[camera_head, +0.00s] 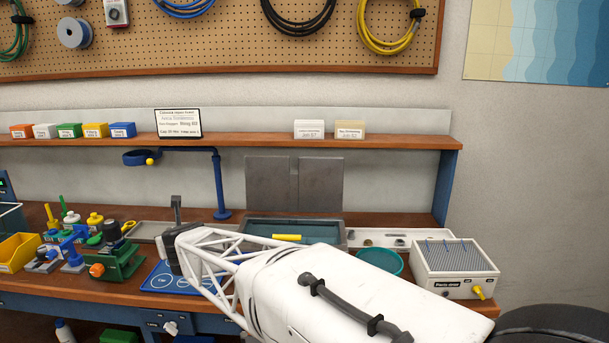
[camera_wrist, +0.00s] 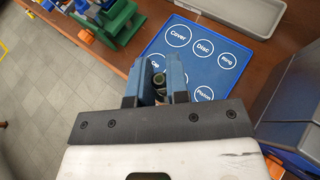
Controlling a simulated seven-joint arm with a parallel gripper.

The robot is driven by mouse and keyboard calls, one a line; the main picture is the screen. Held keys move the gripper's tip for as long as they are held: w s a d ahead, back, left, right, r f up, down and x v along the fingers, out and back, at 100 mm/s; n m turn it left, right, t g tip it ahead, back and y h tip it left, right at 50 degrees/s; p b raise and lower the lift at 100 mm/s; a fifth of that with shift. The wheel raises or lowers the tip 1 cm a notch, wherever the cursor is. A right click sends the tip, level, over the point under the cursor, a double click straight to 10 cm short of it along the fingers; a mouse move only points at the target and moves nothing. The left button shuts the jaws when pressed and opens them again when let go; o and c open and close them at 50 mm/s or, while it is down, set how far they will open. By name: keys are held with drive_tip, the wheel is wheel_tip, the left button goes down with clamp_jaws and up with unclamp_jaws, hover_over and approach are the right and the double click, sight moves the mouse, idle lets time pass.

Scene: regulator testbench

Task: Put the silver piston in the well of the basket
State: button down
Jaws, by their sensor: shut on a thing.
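In the wrist view my gripper (camera_wrist: 160,84) is shut on a small round metallic thing, seen end-on between the blue fingers; it appears to be the silver piston (camera_wrist: 158,79). Its lower part is hidden. In the head view my gripper (camera_head: 170,252) is over the blue mat (camera_head: 160,278), and the held piece cannot be made out. The mat's labelled circles show in the wrist view, with "Piston" right of the fingers. A dark grey tank (camera_head: 258,222) with a yellow bar (camera_head: 287,237) stands behind my arm; I cannot tell whether it holds the basket or where the well is.
A green fixture (camera_head: 122,265) and several coloured parts stand left of the mat. A teal bowl (camera_head: 392,264) and a white box (camera_head: 455,268) are at the right. A grey tray (camera_head: 150,230) lies behind. A shelf (camera_head: 250,141) runs above the bench.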

drive_tip(key=shift+a, duration=0.15)
drive_tip(key=shift+w+a+n+g+y, duration=1.15)
drive_tip(key=shift+w+a+n+g, duration=1.15)
drive_tip(key=shift+a, duration=1.4)
drive_tip(key=shift+w+a+n+g+y, duration=1.15)
drive_tip(key=shift+w+a+n+g, duration=1.05)
drive_tip(key=shift+a, duration=1.5)
drive_tip(key=w+a+f+n+g, duration=0.3)
drive_tip(key=w+f+n+g, duration=0.1)
drive_tip(key=f, duration=0.4)
drive_tip(key=shift+a+g, duration=0.35)
drive_tip(key=shift+g, duration=0.15)
drive_tip(key=shift+w+f, duration=0.1)
drive_tip(key=shift+f, duration=0.05)
drive_tip(key=shift+f, duration=1.9)
